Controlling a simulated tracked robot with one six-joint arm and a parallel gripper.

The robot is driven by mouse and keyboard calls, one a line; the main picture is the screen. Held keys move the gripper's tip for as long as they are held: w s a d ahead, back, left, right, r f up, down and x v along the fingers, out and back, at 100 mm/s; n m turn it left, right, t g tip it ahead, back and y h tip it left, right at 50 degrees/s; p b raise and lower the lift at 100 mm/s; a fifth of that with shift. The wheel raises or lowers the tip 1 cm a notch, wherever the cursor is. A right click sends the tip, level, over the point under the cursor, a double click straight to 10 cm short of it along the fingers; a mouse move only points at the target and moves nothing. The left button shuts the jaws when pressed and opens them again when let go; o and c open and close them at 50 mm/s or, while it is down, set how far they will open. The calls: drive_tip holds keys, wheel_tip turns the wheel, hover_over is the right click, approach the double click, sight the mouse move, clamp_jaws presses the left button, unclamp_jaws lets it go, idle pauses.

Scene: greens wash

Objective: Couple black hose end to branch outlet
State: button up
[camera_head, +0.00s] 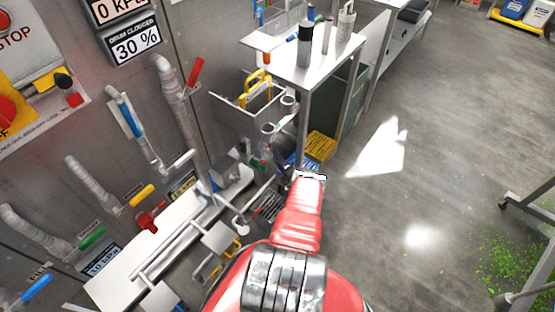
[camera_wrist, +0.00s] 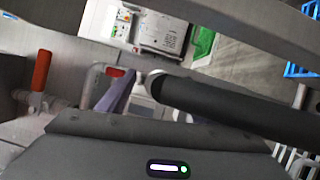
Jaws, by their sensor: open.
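In the wrist view, a dark round tube (camera_wrist: 240,108), which looks like the black hose end, lies slanting across the right half. Its pale-rimmed end points left. My gripper (camera_wrist: 150,85) shows as grey parts above and below this tube and is open. I cannot tell whether the tube touches it. A pale bent pipe (camera_wrist: 88,82) with a red band stands left of the tube end; I cannot tell whether it is the branch outlet. The tube end and this pipe are apart in the picture. In the head view my red arm hides the gripper and hose.
A red-handled valve (camera_wrist: 41,70) stands at left in the wrist view. In the head view, wall pipes with coloured handles (camera_head: 140,195) and a white bench (camera_head: 135,250) are on the left. A metal table (camera_head: 305,70) stands beyond my arm.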

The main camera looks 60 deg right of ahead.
drive_tip(key=v, duration=1.3)
drive_tip(key=shift+s, duration=0.2)
drive_tip(key=shift+s+f, duration=0.1)
